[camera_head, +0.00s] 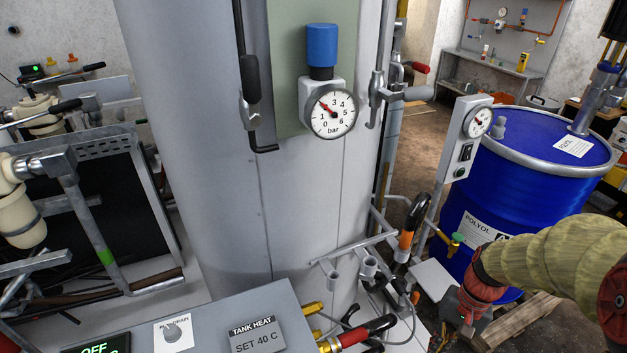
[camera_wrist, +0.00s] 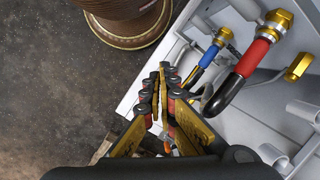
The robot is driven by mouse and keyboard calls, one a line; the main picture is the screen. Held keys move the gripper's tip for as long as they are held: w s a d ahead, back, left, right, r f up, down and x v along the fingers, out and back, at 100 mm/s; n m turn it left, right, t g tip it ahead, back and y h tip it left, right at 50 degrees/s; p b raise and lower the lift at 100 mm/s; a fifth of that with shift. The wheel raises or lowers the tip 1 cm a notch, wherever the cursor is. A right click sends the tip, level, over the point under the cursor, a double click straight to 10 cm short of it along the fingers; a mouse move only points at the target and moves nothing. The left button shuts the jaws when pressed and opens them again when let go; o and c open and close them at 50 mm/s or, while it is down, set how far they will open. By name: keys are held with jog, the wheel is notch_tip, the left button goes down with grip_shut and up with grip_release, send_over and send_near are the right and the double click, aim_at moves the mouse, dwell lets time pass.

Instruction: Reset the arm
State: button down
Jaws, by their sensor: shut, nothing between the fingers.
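My gripper (camera_wrist: 161,76) shows in the wrist view with its fingers closed together and nothing between them. It hangs above a dark floor, beside the edge of a pale metal platform (camera_wrist: 215,22). In the head view, my sleeved arm comes in from the right edge, in front of the blue drum (camera_head: 538,157); I cannot make out the fingers there.
A red-and-black hose (camera_wrist: 241,77) with a brass fitting and a blue-ended hose (camera_wrist: 209,56) lie close right of the gripper. A brown round base (camera_wrist: 128,18) stands beyond it. In the head view, a large grey tank (camera_head: 200,120) fills the middle above a control panel (camera_head: 215,322).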

jog(key=s+a+r+n+t, duration=0.1)
jog(key=a+r+n+t, duration=0.1)
jog(key=r, duration=0.5)
jog(key=s+a+r+n+t+h+p, duration=0.1)
jog(key=s+a+r+n+t, duration=0.1)
jog(key=a+r, duration=0.2)
jog(key=s+a+r+n+t+h, duration=0.1)
jog(key=s+a+r+t, duration=0.1)
jog(key=r, duration=0.8)
jog(key=shift+s+a+r+n+t, duration=0.2)
jog(key=shift+a+r+n+t, duration=0.2)
jog(key=shift+a+t, duration=0.15)
jog(key=c, duration=2.5)
grip_release()
jog(key=shift+d, duration=0.1)
jog(key=shift+c, duration=0.2)
